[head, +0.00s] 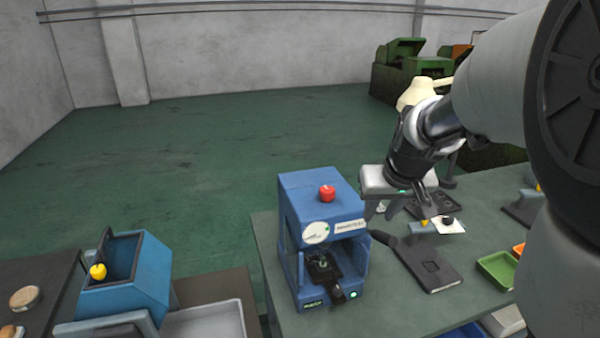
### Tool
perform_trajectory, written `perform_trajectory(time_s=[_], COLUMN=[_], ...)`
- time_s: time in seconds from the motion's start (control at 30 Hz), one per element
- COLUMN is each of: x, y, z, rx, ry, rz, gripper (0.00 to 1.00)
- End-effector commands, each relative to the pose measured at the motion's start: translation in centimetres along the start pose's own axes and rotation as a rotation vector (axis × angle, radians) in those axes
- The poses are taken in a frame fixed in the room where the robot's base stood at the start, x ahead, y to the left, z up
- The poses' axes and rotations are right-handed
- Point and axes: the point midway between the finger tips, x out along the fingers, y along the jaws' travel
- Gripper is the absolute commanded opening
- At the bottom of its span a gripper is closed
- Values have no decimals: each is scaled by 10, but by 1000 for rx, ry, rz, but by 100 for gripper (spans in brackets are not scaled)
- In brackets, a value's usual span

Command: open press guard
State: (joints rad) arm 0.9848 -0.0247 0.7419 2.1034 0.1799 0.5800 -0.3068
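The blue press (320,235) stands on the green-grey table in the middle of the head view. It has a red button (327,192) on top, a round white dial on its front, and a dark die area inside its front opening (322,268). I cannot make out a separate guard panel or whether it is open or shut. My gripper (402,210) is to the right of the press, above the table and apart from it. Its fingers look spread with nothing between them, though they are small and partly dark.
A dark plate with a handle (430,270) lies right of the press, below my gripper. A green tray (497,268) is farther right. A blue machine with a yellow knob (150,275) stands at lower left. Green machines (405,70) stand at the back; open floor lies between.

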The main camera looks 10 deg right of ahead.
Motion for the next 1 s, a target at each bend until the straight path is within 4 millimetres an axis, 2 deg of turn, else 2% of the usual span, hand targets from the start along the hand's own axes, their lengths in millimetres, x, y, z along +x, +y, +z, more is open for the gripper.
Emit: perform_trajectory(time_s=[0.03,0.1,0.2,0.37,0.8,1.0], x=[4,8,14,34,132,165], y=[4,4,4,2,-2,-1], z=[18,34,44,46,56,59], rx=[-16,-40,-54,-56,-58,-55], ry=[-42,-80,-101,-103,-100,-99], rz=[-7,-19,-27,-31,-31,-29], gripper=[28,28,28,28,28,28])
